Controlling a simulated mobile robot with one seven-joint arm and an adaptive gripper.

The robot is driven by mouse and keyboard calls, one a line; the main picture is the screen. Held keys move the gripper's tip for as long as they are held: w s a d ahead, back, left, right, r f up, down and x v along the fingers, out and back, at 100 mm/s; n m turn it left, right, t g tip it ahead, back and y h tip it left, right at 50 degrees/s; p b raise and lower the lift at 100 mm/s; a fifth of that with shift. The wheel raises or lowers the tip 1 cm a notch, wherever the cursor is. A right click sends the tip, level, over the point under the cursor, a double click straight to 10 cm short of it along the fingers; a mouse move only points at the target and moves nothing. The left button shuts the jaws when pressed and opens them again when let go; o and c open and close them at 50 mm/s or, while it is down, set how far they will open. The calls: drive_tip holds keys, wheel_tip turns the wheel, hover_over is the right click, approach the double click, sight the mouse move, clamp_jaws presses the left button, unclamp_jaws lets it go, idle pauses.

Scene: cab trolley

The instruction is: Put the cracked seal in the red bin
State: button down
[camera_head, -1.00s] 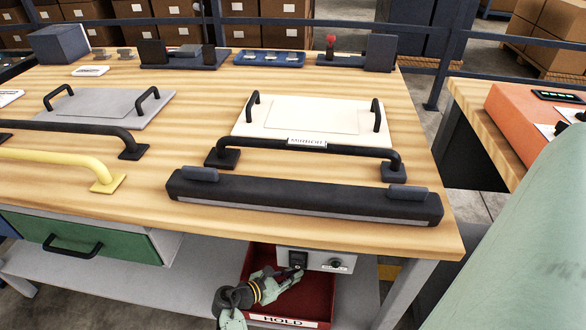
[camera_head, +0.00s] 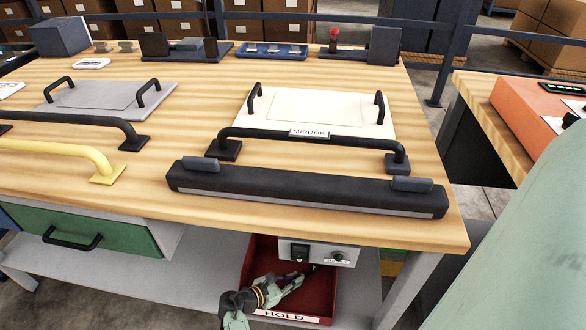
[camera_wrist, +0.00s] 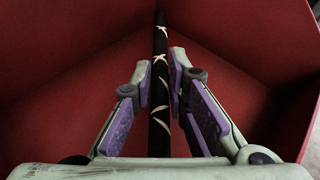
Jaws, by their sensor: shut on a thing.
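The cracked seal (camera_wrist: 160,75) is a thin black strip with pale cream crack marks, seen in the wrist view. It runs lengthwise between the purple finger pads of my gripper (camera_wrist: 159,88), which is shut on it. The red bin (camera_head: 325,295) sits under the bench and has a HOLD label on its front. In the head view my gripper (camera_head: 299,279) reaches down into the bin. Red bin walls (camera_wrist: 75,55) surround the seal and fingers in the wrist view. I cannot tell whether the seal touches the bin floor.
A grey control box (camera_head: 318,253) hangs under the bench top, close above the bin. The wooden bench (camera_head: 200,160) carries handles, a long black bar (camera_head: 300,190) and panels. A green drawer (camera_head: 85,230) is at left, and a grey shelf (camera_head: 190,285) lies below.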

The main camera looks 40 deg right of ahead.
drive_tip(key=shift+f, duration=0.35)
drive_tip(key=c, duration=1.6)
unclamp_jaws()
drive_tip(key=shift+o, duration=0.2)
drive_tip(key=shift+r, duration=0.4)
drive_tip(key=p+v, duration=0.1)
drive_tip(key=v, duration=1.1)
drive_tip(key=shift+r, duration=0.15)
